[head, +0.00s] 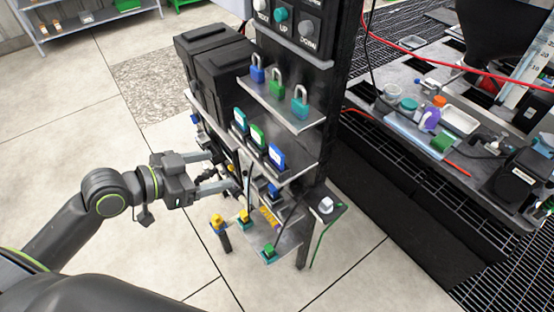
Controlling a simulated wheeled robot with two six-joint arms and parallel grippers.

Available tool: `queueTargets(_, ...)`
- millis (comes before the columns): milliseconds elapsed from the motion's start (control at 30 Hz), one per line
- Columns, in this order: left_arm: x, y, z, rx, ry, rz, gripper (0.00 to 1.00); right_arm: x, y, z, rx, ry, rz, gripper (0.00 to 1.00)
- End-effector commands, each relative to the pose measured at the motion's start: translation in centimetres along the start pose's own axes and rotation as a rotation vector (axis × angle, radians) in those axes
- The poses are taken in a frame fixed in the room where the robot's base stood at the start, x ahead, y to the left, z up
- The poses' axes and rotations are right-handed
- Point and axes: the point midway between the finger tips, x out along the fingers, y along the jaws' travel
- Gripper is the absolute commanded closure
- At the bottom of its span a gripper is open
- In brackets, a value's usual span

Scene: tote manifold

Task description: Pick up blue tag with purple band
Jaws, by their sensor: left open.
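Several upright tags stand in a row on the middle shelf of the dark rack: a teal-blue tag (240,121), a green tag (257,137) and a blue tag (276,157). Each has a pale label. I cannot make out a purple band on any of them. My left gripper (226,173) is open, with its fingers pointing right at the rack's left side, below and left of the tag row. Small dark parts around its fingertips are hard to tell apart, and I see nothing clearly held. My right gripper is not in view.
Blue, green and teal padlocks (276,88) stand on the shelf (283,107) above. A lower shelf (275,240) holds small coloured pieces. Black bins (215,70) stand behind. A cluttered bench (430,130) is at right. The tiled floor at left is open.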

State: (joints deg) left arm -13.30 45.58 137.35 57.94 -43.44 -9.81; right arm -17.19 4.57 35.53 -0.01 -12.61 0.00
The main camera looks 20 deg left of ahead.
Motion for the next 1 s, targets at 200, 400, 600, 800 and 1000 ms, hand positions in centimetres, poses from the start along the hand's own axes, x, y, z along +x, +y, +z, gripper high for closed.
queueTargets(200,1.8,-0.1,-0.1,-0.006,0.007,-0.002,0.27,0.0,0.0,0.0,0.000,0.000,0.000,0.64)
queueTargets(400,3.7,-0.1,-0.1,-0.006,0.006,-0.003,0.27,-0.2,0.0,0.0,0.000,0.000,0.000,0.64)
queueTargets(600,5.8,-0.1,-0.1,-0.007,0.006,-0.003,0.27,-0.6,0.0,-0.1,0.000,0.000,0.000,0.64)
queueTargets(800,8.1,-0.1,-0.1,-0.007,0.004,-0.002,0.27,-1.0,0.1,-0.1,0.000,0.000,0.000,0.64)
queueTargets(1000,10.6,-0.1,-0.1,-0.007,0.003,-0.001,0.27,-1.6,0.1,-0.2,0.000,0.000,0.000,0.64)
